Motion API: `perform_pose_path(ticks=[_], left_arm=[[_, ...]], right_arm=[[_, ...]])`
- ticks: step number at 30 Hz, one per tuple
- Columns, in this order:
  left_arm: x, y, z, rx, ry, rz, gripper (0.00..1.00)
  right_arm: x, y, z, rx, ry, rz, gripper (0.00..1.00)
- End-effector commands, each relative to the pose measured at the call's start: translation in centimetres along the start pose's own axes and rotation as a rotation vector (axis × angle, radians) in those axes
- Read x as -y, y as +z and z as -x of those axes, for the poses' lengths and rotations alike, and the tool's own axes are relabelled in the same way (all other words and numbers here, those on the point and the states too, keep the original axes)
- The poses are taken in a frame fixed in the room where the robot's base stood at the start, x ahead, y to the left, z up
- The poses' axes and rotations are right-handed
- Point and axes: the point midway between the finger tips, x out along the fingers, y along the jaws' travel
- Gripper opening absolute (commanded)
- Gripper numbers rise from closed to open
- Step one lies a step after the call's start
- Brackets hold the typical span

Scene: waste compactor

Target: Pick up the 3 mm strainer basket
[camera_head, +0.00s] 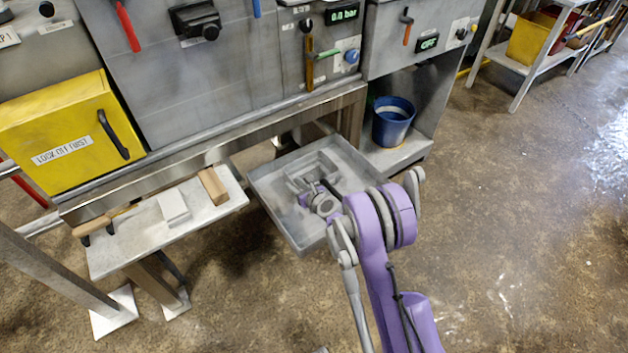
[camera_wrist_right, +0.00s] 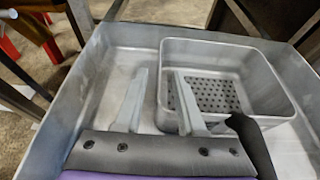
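The strainer basket (camera_head: 325,160) is a grey rectangular metal basket inside a larger grey tray (camera_head: 262,197). In the right wrist view the basket (camera_wrist_right: 268,54) has a bottom with many small holes and stands in the right part of the tray (camera_wrist_right: 92,62). My right gripper (camera_wrist_right: 160,74) is open and empty, pointing down at the basket's left wall. One finger is left of that wall, and the other appears over the basket's inside. Whether they touch it I cannot tell. In the head view my right gripper (camera_head: 312,188) is partly hidden by my wrist. My left gripper is not in view.
A bench (camera_head: 128,240) left of the tray holds a wooden block (camera_head: 213,186), a pale block (camera_head: 172,206) and a wooden-handled tool (camera_head: 92,227). A blue bucket (camera_head: 393,122) stands on the shelf at right. The machine front (camera_head: 190,90) rises behind. The right floor is clear.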

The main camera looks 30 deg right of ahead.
Motion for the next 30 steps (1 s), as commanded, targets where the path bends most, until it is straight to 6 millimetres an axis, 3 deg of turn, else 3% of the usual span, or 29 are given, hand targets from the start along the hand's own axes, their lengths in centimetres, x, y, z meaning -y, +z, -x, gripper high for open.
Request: perform_pose_path(ticks=[7,16,23,30], left_arm=[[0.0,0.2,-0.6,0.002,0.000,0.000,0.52],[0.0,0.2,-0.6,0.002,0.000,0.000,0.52],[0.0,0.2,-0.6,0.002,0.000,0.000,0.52],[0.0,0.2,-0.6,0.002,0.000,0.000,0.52]], right_arm=[[-0.1,-0.1,-3.7,0.000,0.002,0.000,0.39],[-0.1,0.0,-4.2,0.000,0.001,0.000,0.39],[-0.1,0.0,-4.1,0.000,0.001,0.000,0.00],[-0.1,0.0,-4.1,0.000,0.001,0.000,0.00]])
